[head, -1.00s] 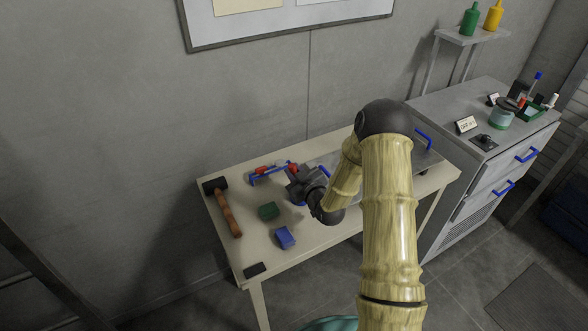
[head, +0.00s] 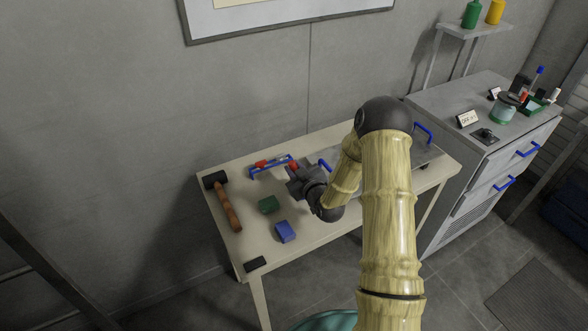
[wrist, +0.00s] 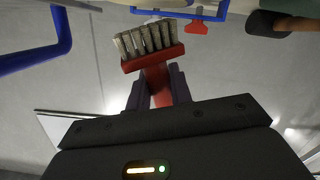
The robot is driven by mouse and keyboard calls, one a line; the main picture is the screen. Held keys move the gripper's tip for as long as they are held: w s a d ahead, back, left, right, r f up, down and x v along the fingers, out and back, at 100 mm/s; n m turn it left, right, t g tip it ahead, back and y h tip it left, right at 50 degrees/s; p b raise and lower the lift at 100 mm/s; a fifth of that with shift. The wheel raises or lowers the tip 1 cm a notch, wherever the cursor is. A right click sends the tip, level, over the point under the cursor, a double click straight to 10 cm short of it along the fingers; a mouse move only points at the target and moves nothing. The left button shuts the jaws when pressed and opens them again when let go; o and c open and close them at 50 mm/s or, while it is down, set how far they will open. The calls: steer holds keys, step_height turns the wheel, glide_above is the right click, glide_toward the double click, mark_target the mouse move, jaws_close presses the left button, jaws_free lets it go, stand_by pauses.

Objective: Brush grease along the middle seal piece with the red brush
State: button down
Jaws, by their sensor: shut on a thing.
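My gripper (head: 292,172) is over the table, beside the blue rack, partly hidden by its own wrist. In the wrist view its fingers (wrist: 158,90) are shut on the handle of the red brush (wrist: 150,66). The brush's pale bristles (wrist: 147,38) point up in that picture, away from the gripper. In the head view a bit of red (head: 292,166) shows at the fingertips. I cannot make out the middle seal piece; my arm covers part of the grey panel (head: 400,163) on the table.
A blue rack (head: 271,172) holds another red item (head: 261,164). A hammer (head: 228,207), a green block (head: 268,205) and a blue block (head: 285,232) lie on the table (head: 250,240). Blue handles (head: 424,133) rise from the panel. A cabinet (head: 470,150) stands right.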

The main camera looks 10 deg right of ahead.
steer(key=shift+f+b, duration=0.45)
steer(key=shift+f, duration=0.05)
stand_by(0.9)
steer(key=shift+r, duration=0.1)
steer(key=shift+r+p, duration=1.7)
steer(key=shift+r, duration=1.75)
